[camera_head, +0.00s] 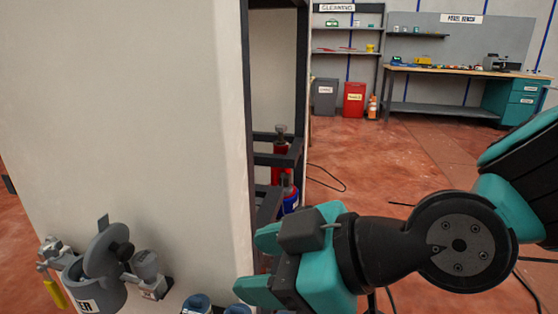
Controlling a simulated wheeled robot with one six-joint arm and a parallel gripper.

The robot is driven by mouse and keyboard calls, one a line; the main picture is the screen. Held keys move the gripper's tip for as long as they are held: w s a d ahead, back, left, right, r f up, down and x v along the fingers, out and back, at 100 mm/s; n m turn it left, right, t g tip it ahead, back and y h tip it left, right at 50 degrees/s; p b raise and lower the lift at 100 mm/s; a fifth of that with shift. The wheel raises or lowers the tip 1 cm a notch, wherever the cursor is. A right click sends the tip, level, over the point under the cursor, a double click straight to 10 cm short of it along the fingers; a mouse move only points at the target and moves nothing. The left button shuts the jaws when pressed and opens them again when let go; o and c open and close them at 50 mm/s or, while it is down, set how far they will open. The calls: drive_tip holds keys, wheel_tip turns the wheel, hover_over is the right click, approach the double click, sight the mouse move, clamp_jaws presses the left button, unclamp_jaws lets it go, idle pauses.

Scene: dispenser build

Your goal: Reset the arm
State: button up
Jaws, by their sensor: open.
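My arm reaches in from the right in the head view. My gripper (254,264) is at its end, low in the middle, pointing left. Its two teal fingers are spread apart with nothing seen between them. The gripper is in front of the right edge of a large pale panel (130,110) and appears close to it. I cannot tell the exact gap.
At lower left is a grey dispenser (95,285) with a raised round lid and fittings. Blue-rimmed cylinders (197,303) stand below. A dark rack (278,160) holds a red cylinder (282,165). Cables lie on the red floor (390,165); a workbench (450,72) stands far back.

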drive_tip(key=s+d+f+m+g+h, duration=0.2)
drive_tip(key=d+m+h, duration=0.25)
drive_tip(key=d, duration=0.45)
drive_tip(key=s+d+f+m+g+h, duration=0.1)
drive_tip(key=s+d+m+g+h, duration=0.15)
drive_tip(key=d+m, duration=0.45)
wheel_tip(320, 180, up, 34)
drive_tip(key=d+n+p, duration=0.1)
drive_tip(key=p, duration=3.2)
drive_tip(key=shift+d+f+n+h+p, duration=0.15)
drive_tip(key=shift+d+n+h+p, duration=0.05)
drive_tip(key=shift+n+h+p, duration=0.15)
